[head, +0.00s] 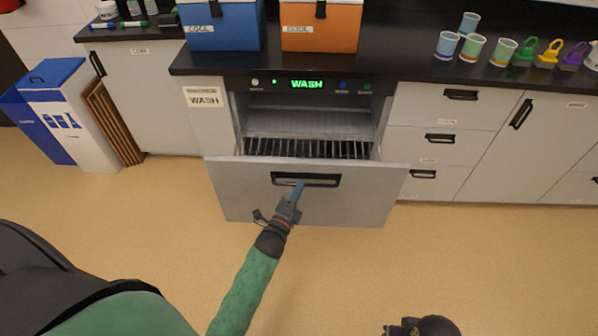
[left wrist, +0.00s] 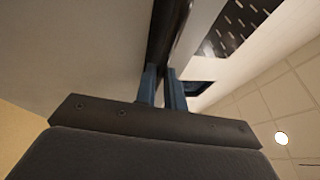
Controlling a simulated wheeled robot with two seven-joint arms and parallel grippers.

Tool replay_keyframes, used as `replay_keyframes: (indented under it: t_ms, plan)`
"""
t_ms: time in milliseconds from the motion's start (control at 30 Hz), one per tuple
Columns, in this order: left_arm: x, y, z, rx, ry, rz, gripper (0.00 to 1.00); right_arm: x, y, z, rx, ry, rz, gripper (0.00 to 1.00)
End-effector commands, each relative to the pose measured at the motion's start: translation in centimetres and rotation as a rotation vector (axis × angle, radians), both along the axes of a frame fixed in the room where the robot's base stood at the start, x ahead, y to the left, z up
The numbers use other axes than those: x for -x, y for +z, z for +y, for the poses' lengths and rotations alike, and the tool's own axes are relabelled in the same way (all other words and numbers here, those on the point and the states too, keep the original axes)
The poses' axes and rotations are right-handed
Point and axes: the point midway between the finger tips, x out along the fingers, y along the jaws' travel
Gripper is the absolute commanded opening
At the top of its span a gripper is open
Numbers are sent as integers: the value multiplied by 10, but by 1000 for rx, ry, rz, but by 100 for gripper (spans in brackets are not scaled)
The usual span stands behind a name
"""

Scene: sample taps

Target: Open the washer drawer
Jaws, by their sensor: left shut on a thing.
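The washer drawer (head: 240,190) is pulled out below the lit WASH panel (head: 306,84), and its dark rack (head: 290,147) shows inside. Its black handle (head: 325,181) is on the front face. My left gripper (head: 297,190) reaches the left half of the handle and is shut on it. In the left wrist view, the blue fingers (left wrist: 163,88) close around the dark handle bar (left wrist: 165,40). The exact contact is partly hidden. My right gripper (head: 405,327) shows only partly at the bottom edge, and its fingers cannot be made out.
A blue box (head: 222,28) and an orange box (head: 320,28) stand on the dark counter above. Cups (head: 472,47) stand at the right. Closed cabinets flank the washer. White and blue bins (head: 75,120) stand at left. The floor before the drawer is clear.

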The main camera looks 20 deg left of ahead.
Motion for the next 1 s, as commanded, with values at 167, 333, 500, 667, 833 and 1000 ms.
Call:
replay_keyframes:
  t_ms: [167, 333, 500, 667, 833, 1000]
  plan:
    - [24, -1, -7, 1, 1, 1, 0, 2, 3, -2, 5, -2, 11, 36]
    - [34, -1, -10, -1, 0, 1, 0, 3, 4, -2, 6, -4, 15, 36]
    - [36, 0, -10, -1, 0, 0, 0, 3, 5, -3, 7, -5, 12, 36]
    - [36, 0, -10, -1, 0, 0, 0, 3, 6, -3, 7, -5, 11, 36]
    - [36, -1, -11, -1, 0, 0, 24, 2, 6, -4, 8, -5, 10, 36]
    - [36, 0, -11, -1, 0, 0, 33, 2, 6, -4, 9, -4, 9, 36]
